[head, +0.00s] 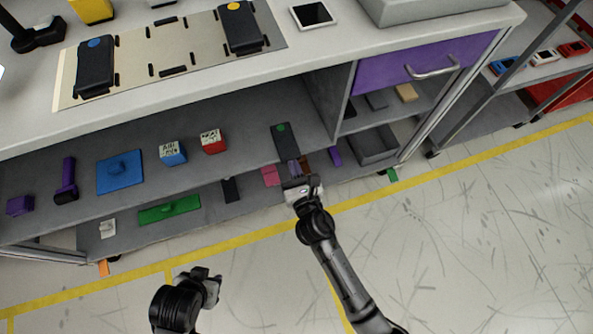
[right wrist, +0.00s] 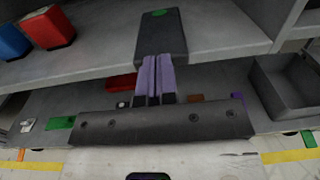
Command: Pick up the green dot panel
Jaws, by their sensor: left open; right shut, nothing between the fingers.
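The green dot panel (head: 286,143) is a dark grey flat block with a green mark near its far end. It lies on the upper shelf under the counter, with its near end at the shelf's front edge. In the right wrist view the panel (right wrist: 160,36) is straight ahead of the fingers. My right gripper (head: 296,168) is shut and empty at the panel's near end; its purple fingers show in the right wrist view (right wrist: 155,76). I cannot tell whether they touch the panel. My left gripper (head: 213,283) is open and empty over the floor, away from the shelf.
On the same shelf are a red box (head: 213,141), a blue box (head: 172,153) and a blue plate (head: 120,172). A grey bin (head: 375,147) stands to the right on the lower shelf. Two dark panels with blue (head: 95,68) and orange (head: 241,28) dots lie on the counter.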

